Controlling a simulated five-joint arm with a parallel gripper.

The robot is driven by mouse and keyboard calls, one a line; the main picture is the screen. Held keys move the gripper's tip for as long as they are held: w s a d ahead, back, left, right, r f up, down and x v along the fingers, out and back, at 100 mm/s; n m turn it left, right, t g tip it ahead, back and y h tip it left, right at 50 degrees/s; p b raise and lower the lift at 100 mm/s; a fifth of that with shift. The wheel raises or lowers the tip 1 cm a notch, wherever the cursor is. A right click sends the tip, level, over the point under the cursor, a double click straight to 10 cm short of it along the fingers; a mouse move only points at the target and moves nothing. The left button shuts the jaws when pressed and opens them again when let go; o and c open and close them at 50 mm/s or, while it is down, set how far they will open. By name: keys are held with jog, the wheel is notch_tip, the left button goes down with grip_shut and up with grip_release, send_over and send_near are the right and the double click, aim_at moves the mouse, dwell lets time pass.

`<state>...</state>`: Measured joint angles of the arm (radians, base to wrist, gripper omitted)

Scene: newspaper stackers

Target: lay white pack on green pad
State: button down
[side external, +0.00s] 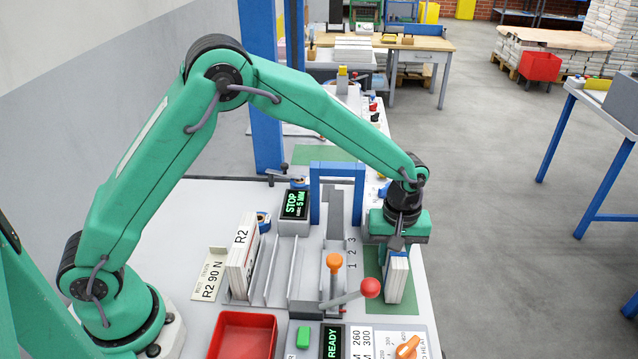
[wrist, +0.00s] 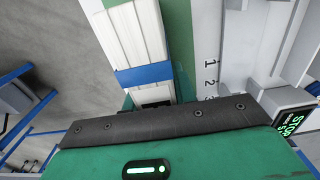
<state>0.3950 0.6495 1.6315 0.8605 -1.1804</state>
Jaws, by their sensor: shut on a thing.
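The white pack (side external: 397,279) is upright on its narrow side under my gripper (side external: 396,250), at the right of the bench. My gripper is shut on it. In the wrist view the pack (wrist: 133,38) shows layered white edges and a blue band (wrist: 143,75). The green pad (side external: 373,262) lies on the bench below and beside the pack; it also shows in the wrist view (wrist: 180,45), right of the pack. I cannot tell whether the pack's lower end touches the pad. My fingertips are mostly hidden in the wrist view.
A rack holds a pack marked R2 (side external: 241,262). A blue frame (side external: 337,170) stands behind. A red tray (side external: 243,335) is at the front. The bench edge is close on the right.

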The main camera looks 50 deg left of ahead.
jog(key=shift+f, duration=0.55)
jog(key=c, duration=1)
grip_release()
jog(key=shift+c, duration=0.2)
jog(key=shift+r, duration=0.1)
notch_tip(320, 180, up, 8)
jog(key=shift+f, duration=0.25)
jog(key=shift+r, duration=0.1)
